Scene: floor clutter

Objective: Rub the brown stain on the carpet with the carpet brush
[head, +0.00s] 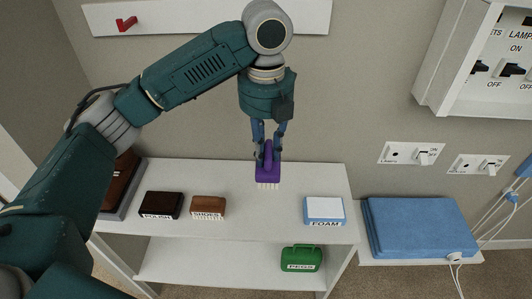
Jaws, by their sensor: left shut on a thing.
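My left gripper (268,138) points down and is shut on a purple brush (268,173) with pale bristles facing down. The brush is at the white shelf unit, in front of or above its top board; I cannot tell whether it touches the board. No brown stain shows in the head view. My right gripper is not in view.
On the shelf's top board (240,233) are a dark POLISH brush (161,204), a brown SHOES brush (208,206) and a FOAM block (324,209). A green PEGS case (301,258) sits below.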

